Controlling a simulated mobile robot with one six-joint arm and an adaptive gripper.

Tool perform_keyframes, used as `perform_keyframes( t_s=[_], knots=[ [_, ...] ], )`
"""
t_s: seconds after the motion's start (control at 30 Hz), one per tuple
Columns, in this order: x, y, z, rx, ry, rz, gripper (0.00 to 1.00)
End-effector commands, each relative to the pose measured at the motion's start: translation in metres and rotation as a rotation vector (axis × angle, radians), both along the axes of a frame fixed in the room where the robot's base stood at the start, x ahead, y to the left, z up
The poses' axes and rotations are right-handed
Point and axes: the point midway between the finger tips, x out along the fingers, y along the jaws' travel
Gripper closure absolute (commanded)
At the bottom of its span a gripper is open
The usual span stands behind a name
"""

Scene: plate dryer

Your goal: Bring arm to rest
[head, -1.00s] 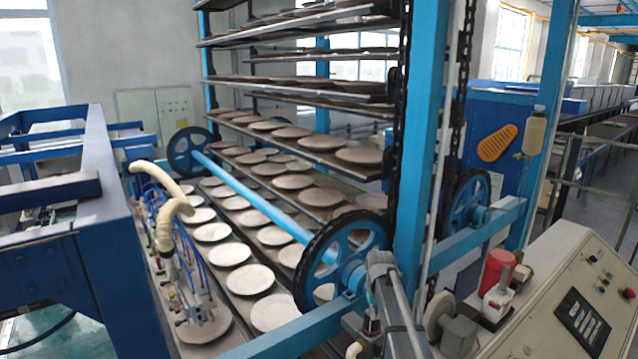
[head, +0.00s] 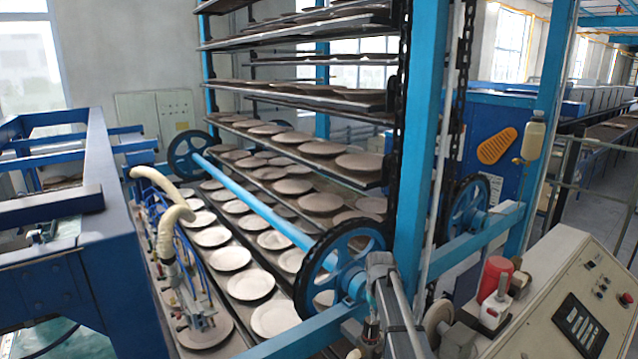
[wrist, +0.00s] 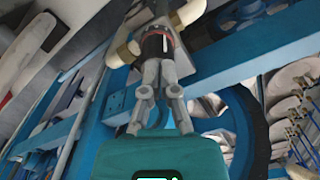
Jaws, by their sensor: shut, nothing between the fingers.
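My gripper (wrist: 160,66) shows in the wrist view, with a teal body at the bottom and two grey fingers reaching up the picture. The fingers are shut with nothing between them. Behind the fingertips is a dark cylinder with a red ring, close in the picture; I cannot tell the gap. I cannot make out my gripper in the head view.
A blue rack with shelves of plates (head: 352,161) stands in the middle of the head view. Blue chain wheels (head: 343,268) flank a conveyor with rows of plates (head: 251,282). A control panel (head: 575,300) and red container (head: 495,276) are at right.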

Motion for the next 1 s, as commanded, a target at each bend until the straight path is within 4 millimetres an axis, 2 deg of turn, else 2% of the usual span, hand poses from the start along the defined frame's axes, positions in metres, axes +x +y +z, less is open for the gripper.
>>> perform_keyframes(
  t_s=[0.27,1.0],
  knots=[
    [-0.039,0.000,-0.042,0.000,0.000,-0.015,1.00],
    [-0.177,0.001,-0.174,-0.001,0.000,-0.072,1.00]
  ],
)
